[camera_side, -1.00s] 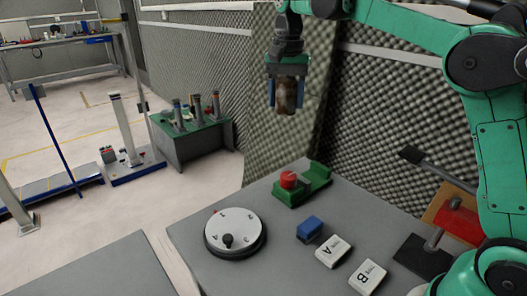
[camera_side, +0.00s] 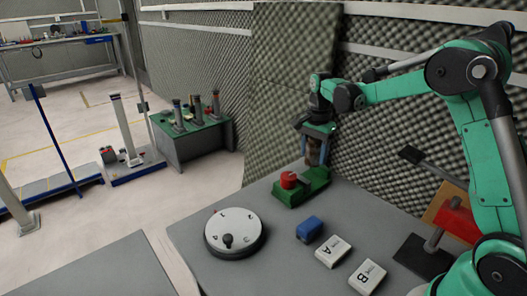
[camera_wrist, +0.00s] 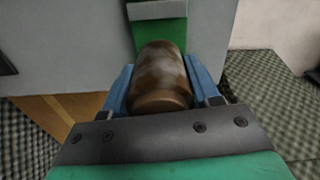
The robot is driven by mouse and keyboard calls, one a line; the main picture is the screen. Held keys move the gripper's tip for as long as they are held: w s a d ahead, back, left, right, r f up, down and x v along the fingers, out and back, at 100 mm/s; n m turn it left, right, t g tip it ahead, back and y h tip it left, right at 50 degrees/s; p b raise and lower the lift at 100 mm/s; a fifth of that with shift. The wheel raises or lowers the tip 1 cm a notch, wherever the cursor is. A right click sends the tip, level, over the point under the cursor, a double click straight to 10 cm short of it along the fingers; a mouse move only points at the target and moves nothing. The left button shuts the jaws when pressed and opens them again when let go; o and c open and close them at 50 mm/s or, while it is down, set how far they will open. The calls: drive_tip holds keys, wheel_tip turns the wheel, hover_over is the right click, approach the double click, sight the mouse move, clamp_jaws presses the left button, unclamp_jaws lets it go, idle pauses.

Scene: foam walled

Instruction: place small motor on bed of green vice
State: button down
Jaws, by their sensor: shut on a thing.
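The small motor (camera_side: 316,153) is a brown, worn cylinder held between the blue fingers of my gripper (camera_side: 317,150). In the wrist view the motor (camera_wrist: 160,78) fills the space between the fingers (camera_wrist: 160,95). The green vice (camera_side: 314,184) stands near the far edge of the grey table, with a red round part (camera_side: 288,180) at its left end. The motor is right over the right part of the vice, low down. I cannot tell whether it touches the bed. In the wrist view part of the green vice (camera_wrist: 150,35) shows beyond the motor.
A round white dial (camera_side: 235,228), a blue block (camera_side: 309,228) and white boxes marked A (camera_side: 333,251) and B (camera_side: 367,276) lie on the grey table (camera_side: 200,262). A foam wall (camera_side: 380,135) rises close behind the vice.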

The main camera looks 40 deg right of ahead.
sight(311, 180)
drive_tip(key=shift+f, duration=2.6)
drive_tip(key=shift+c, duration=1.1)
unclamp_jaws()
drive_tip(key=shift+f, duration=0.1)
